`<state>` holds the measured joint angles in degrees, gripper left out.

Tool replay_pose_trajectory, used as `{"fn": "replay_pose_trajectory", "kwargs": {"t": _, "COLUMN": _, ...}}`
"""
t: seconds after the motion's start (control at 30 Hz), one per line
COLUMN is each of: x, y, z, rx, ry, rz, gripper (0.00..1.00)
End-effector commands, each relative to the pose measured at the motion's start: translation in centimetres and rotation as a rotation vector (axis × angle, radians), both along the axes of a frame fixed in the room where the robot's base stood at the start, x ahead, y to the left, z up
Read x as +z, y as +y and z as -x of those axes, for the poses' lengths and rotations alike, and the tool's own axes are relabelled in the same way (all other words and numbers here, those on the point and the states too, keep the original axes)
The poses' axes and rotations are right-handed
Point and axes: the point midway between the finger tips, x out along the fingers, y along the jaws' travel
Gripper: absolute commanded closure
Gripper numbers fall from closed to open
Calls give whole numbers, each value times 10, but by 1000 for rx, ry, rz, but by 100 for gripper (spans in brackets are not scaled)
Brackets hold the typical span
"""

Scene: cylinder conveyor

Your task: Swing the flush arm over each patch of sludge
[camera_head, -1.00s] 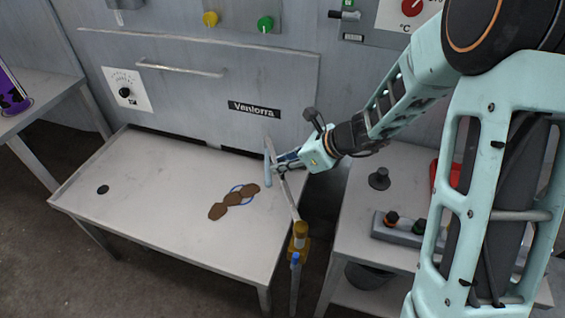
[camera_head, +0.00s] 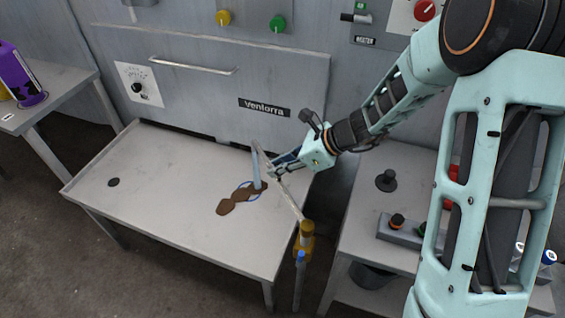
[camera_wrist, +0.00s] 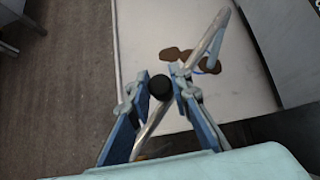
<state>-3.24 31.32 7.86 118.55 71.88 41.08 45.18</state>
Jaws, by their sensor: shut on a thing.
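The flush arm (camera_head: 291,202) is a thin pale pipe that runs from a brass pivot (camera_head: 305,233) at the table's right edge to a downturned spout (camera_head: 256,168). My gripper (camera_head: 273,170) is shut on the pipe near the spout; the wrist view shows the blue fingers (camera_wrist: 160,92) around it, beside a black knob (camera_wrist: 161,87). The spout's lower end appears over the patch nearest the gripper.
A black drain hole (camera_head: 113,182) is at the table's left. A side table (camera_head: 365,212) at right holds a dark knob (camera_head: 386,181) and a button box (camera_head: 398,226). A Ventorra-labelled machine (camera_head: 200,85) stands behind.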

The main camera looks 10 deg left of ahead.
Motion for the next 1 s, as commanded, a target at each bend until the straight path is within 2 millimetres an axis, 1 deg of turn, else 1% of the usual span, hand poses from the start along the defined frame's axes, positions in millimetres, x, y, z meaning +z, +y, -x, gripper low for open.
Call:
{"fn": "replay_pose_trajectory", "kwargs": {"t": 0.07, "x": 0, "y": 0, "z": 0, "rx": 0, "ry": 0, "rz": -1, "gripper": 100}}
{"fn": "replay_pose_trajectory", "kwargs": {"t": 0.1, "x": 0, "y": 0, "z": 0, "rx": 0, "ry": 0, "rz": -1, "gripper": 79}}
{"fn": "replay_pose_trajectory", "kwargs": {"t": 0.23, "x": 0, "y": 0, "z": 0, "rx": 0, "ry": 0, "rz": -1, "gripper": 65}}
{"fn": "replay_pose_trajectory", "kwargs": {"t": 0.27, "x": 0, "y": 0, "z": 0, "rx": 0, "ry": 0, "rz": -1, "gripper": 63}}
{"fn": "replay_pose_trajectory", "kwargs": {"t": 0.53, "x": 1, "y": -1, "z": 0, "rx": -1, "ry": 0, "rz": -1, "gripper": 63}}
{"fn": "replay_pose_trajectory", "kwargs": {"t": 0.67, "x": 8, "y": -7, "z": 0, "rx": -2, "ry": -2, "rz": -2, "gripper": 63}}
{"fn": "replay_pose_trajectory", "kwargs": {"t": 0.77, "x": 20, "y": -19, "z": 1, "rx": -4, "ry": -4, "rz": -1, "gripper": 63}}
{"fn": "replay_pose_trajectory", "kwargs": {"t": 1.0, "x": 57, "y": -56, "z": 5, "rx": -4, "ry": -4, "rz": 0, "gripper": 63}}
